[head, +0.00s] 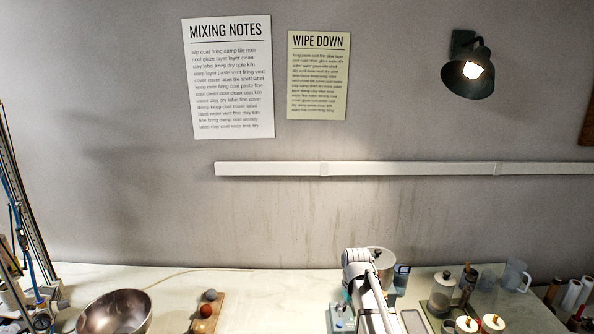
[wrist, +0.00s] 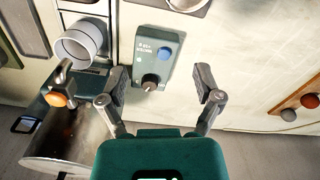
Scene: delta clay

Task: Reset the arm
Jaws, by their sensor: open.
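My gripper (wrist: 160,88) shows in the wrist view with its two fingers spread apart and nothing between them. A teal control box (wrist: 160,57) with a blue button and a dark knob lies beyond the fingertips, in line with the gap. I cannot tell how far it is from the fingers. In the head view my arm reaches over the counter right of centre, and the gripper's fingers cannot be made out there.
A metal bowl (head: 114,312) stands at the counter's left, beside a wooden board (head: 216,309) with balls. Lidded jars (head: 441,292) and a pitcher (head: 515,275) stand at the right. The counter (head: 270,290) between board and arm is clear.

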